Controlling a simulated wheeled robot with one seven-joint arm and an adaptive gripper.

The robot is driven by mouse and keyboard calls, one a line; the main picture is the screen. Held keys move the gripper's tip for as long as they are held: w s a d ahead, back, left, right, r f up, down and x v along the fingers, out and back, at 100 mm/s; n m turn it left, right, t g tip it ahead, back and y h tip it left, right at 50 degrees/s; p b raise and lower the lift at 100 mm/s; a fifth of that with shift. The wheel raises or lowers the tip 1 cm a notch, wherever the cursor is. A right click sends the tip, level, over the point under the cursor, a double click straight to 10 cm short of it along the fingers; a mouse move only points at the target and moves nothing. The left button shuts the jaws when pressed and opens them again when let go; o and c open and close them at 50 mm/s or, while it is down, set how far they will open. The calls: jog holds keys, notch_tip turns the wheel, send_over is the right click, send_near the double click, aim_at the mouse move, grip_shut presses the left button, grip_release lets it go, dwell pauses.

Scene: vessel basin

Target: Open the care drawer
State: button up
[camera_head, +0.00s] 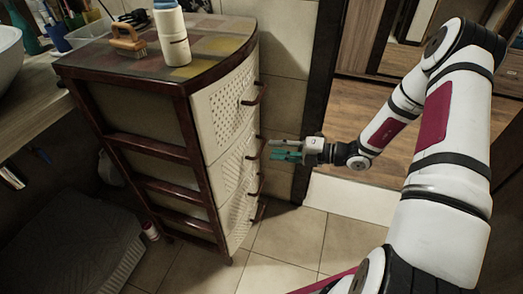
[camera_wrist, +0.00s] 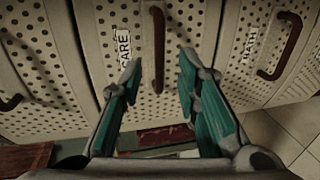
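The care drawer (camera_wrist: 122,75) shows in the wrist view as a pale perforated front with a "CARE" label and a dark brown bar handle (camera_wrist: 158,48). The handle lies ahead of the gap between my fingers. My gripper (camera_wrist: 160,85) is open, with its two teal fingers spread and nothing between them. In the head view my gripper (camera_head: 288,152) is just right of the cabinet front (camera_head: 228,150), level with its middle handles. I cannot tell from the head view which handle is the care one. The drawer fronts there look closed.
A white bottle (camera_head: 172,35) and a wooden brush (camera_head: 128,42) stand on the cabinet top. A small bottle (camera_head: 150,231) stands on the floor. Tiled floor (camera_head: 290,235) is clear before the cabinet.

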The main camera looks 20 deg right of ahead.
aim_at(261, 147)
jog(key=b+x, duration=0.1)
jog(key=x, duration=0.4)
jog(key=shift+w+a, duration=0.2)
jog(key=shift+a, duration=0.15)
jog(key=shift+c, duration=0.2)
grip_shut()
